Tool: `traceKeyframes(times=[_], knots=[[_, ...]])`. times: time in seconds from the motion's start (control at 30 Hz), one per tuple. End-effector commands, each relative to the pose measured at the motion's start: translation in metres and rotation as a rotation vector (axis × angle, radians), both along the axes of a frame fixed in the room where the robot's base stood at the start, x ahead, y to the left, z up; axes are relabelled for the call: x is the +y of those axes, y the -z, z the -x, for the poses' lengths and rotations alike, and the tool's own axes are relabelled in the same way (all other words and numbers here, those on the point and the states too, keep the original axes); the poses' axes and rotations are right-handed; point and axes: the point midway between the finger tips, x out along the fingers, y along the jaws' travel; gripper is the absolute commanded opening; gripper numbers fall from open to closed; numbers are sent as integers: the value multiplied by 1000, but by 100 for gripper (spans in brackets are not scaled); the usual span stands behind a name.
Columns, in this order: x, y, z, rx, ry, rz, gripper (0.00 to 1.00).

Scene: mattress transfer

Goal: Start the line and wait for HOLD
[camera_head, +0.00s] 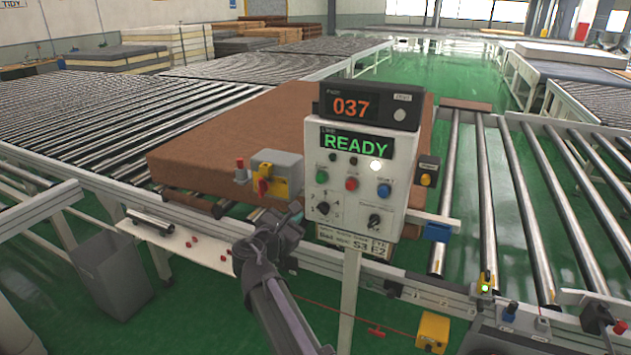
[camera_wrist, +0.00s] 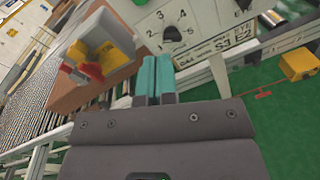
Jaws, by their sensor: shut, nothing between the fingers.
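The control panel (camera_head: 334,220) stands in front of the conveyor. Its display (camera_head: 356,142) reads READY in green, and the counter above it (camera_head: 351,107) reads 037. Below the display are a green button (camera_head: 322,177), a red button (camera_head: 351,184) and a blue button (camera_head: 384,190). A white lamp (camera_head: 376,165) is lit above the blue one. My gripper (camera_head: 294,210) is shut and empty, just left of the panel's lower part. In the wrist view its teal fingertips (camera_wrist: 155,68) are together, below the numbered selector dial (camera_wrist: 172,33).
A brown mattress block (camera_head: 230,140) lies on the rollers behind the panel. A grey box with a yellow and red switch (camera_head: 277,175) sits close left of the panel, near my gripper. A yellow box (camera_head: 432,332) is low at the right. A grey bin (camera_head: 112,275) stands left.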

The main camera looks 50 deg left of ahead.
Motion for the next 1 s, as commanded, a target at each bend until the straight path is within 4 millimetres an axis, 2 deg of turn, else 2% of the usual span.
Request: traceKeyframes(times=[0.03,0.1,0.2,0.6,0.77,1.0], knots=[[9,-8,-1,-91,-37,101,0],[12,-14,1,-176,-74,216,0],[14,-14,2,-208,-90,288,0],[15,-14,-3,-208,-85,298,0],[24,-14,-25,-207,-83,298,0],[45,-14,-73,-207,-83,298,0]])
